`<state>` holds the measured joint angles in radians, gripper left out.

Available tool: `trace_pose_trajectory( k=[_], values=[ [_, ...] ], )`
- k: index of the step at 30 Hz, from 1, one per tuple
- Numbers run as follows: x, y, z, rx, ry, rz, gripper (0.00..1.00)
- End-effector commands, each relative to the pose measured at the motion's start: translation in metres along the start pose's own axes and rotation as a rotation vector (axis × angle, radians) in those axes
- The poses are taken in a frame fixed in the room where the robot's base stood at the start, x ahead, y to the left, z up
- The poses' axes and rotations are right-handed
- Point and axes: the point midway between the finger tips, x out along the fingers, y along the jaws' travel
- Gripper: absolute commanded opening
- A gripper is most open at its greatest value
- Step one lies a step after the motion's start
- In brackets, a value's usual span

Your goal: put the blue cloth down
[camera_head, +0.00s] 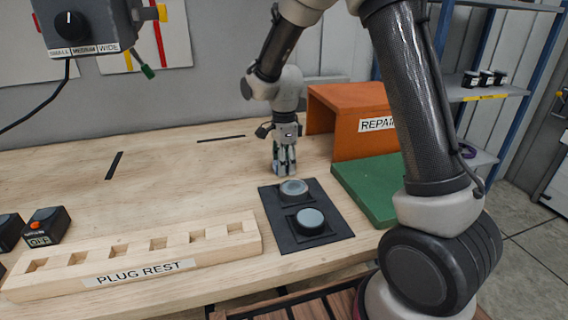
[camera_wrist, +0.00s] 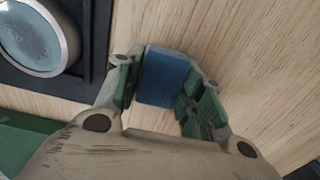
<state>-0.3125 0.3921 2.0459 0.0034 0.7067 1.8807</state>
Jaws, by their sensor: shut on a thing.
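The blue cloth (camera_wrist: 164,78) shows in the wrist view as a small, folded-looking blue block between my fingers. My gripper (camera_wrist: 168,85) is shut on it, with a green-padded finger on each side. In the head view my gripper (camera_head: 285,168) points down at the wooden workbench, just behind the black panel. The cloth is hardly visible there, hidden by the fingers. I cannot tell whether the cloth touches the bench top.
The black panel (camera_head: 268,222) with two round grey knobs lies in front of my gripper. An orange "REPAIR" box (camera_head: 345,110) and a green mat (camera_head: 362,184) are to the right. A wooden "PLUG REST" rack (camera_head: 205,258) lies front left. The bench (camera_head: 170,175) left of my gripper is clear.

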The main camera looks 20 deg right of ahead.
Motion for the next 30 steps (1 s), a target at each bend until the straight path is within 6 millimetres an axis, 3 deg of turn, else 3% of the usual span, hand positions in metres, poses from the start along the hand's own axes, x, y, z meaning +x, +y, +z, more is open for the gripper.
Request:
trace_pose_trajectory(
  k=[14,15,18,30],
  values=[
    [0.011,0.001,0.0,0.0,0.0,0.002,0.08],
    [0.013,0.001,0.0,0.0,0.0,0.003,0.4],
    [0.013,0.002,0.0,0.001,0.001,0.006,0.58],
    [0.012,0.002,0.0,0.001,0.001,0.007,0.6]
  ],
)
